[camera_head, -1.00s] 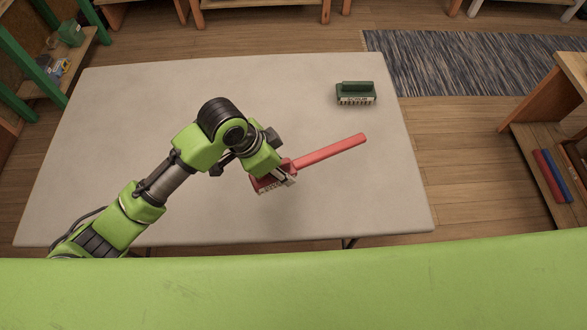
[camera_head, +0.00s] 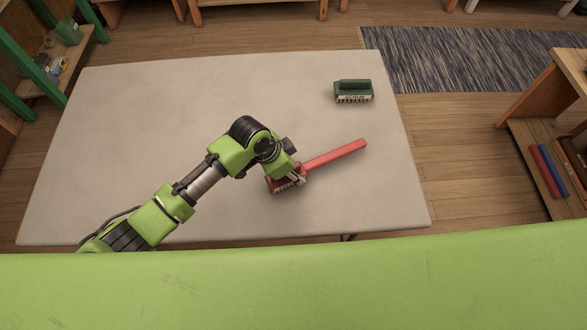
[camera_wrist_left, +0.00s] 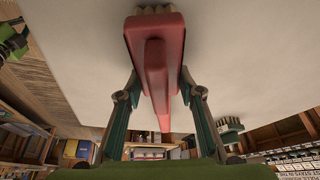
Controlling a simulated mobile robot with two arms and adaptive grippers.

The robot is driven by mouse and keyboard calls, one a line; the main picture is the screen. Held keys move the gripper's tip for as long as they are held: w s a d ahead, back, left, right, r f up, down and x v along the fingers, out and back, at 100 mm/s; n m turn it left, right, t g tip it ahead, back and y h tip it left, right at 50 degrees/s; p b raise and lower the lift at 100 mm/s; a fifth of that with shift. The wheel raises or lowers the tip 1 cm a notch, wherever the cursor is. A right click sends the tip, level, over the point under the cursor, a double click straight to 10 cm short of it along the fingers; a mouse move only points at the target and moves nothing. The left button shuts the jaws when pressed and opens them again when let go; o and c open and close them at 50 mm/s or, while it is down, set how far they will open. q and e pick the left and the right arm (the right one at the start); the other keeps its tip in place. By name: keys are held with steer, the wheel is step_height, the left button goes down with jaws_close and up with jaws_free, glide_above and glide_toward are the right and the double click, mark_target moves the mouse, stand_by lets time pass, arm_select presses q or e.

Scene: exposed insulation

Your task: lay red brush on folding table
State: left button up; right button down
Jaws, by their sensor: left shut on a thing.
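The red brush (camera_head: 334,155) has a long handle and pale bristles. In the head view it is over the front right part of the light grey folding table (camera_head: 130,130), with its handle pointing right and away. My left gripper (camera_head: 291,176) is shut on the red brush near its head. In the left wrist view the brush (camera_wrist_left: 155,60) lies between the two fingers of my gripper (camera_wrist_left: 158,90), with bristles toward the top edge. The bristles appear at or close to the table surface; I cannot tell whether they touch. My right gripper is out of view.
A green brush (camera_head: 354,91) stands on the table's far right part. The table's left and middle are clear. A wooden shelf (camera_head: 545,155) stands at the right, a green-posted shelf (camera_head: 75,55) at the far left. A dark rug (camera_head: 460,60) lies behind.

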arm_select(q)
steer(key=shift+f, duration=0.15)
steer(key=o, duration=1.1)
steer(key=shift+c, duration=0.2)
steer(key=shift+r, duration=0.3)
steer(key=v, duration=1.2)
steer(key=shift+f, duration=0.1)
